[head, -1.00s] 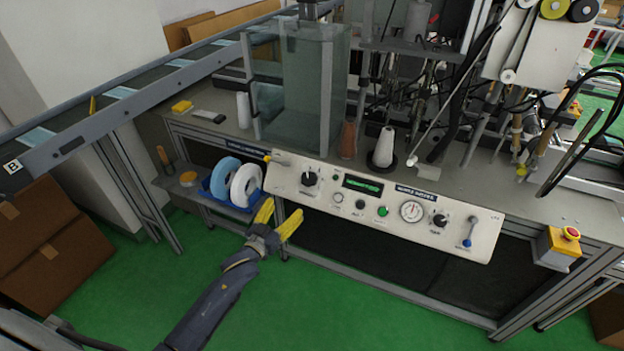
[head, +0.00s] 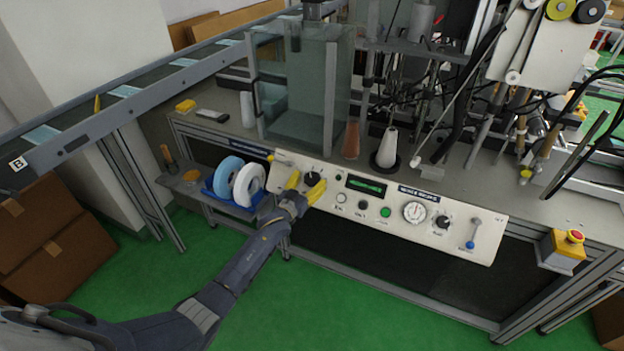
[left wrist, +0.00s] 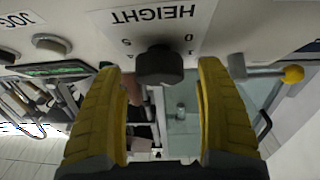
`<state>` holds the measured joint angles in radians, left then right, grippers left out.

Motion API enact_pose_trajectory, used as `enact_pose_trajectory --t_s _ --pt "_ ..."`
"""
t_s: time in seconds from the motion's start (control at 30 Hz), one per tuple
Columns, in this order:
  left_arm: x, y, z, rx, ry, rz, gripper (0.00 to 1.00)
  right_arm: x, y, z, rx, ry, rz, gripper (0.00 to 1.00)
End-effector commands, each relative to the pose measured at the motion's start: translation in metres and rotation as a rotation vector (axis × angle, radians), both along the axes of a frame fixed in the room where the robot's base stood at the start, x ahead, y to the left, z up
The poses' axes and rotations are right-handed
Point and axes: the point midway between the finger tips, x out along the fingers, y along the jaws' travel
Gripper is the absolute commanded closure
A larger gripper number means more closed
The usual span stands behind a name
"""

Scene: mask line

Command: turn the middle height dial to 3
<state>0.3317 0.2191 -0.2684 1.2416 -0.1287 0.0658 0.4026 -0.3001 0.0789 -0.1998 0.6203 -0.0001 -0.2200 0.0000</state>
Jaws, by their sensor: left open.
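The black height dial (head: 312,178) sits at the left end of the white control panel (head: 462,242), below an upside-down HEIGHT label (left wrist: 153,14) in the left wrist view. That view shows the dial knob (left wrist: 160,66) with digits around it, partly hidden; I cannot read its setting. My left gripper (head: 305,186) is open in front of the dial. Its yellow fingers (left wrist: 160,75) stand on either side of the knob with gaps, and nothing is held. My right gripper is not in view.
A lever with a yellow knob (left wrist: 292,74) is close beside the dial. A green display (head: 366,185), buttons, a gauge (head: 414,212), another black dial (head: 442,222) and a blue-tipped lever (head: 471,244) lie to the right. White and blue rolls (head: 247,186) stand left of the gripper.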

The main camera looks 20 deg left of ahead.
Motion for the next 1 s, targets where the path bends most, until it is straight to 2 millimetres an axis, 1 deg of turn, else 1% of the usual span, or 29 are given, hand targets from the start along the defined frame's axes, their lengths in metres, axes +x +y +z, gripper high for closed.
enact_pose_trajectory --t_s 0.1,0.23,0.63,1.0 --pt "0.009 -0.002 0.001 -0.002 -0.001 0.0 0.28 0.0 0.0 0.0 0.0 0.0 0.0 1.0" --pt "0.014 -0.004 0.0 -0.001 0.0 0.0 0.28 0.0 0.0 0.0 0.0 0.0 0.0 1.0" --pt "0.016 -0.004 0.0 -0.001 0.0 0.0 0.28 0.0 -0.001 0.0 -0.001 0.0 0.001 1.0" --pt "0.016 -0.004 0.0 -0.001 0.0 -0.001 0.71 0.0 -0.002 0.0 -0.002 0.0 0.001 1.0"
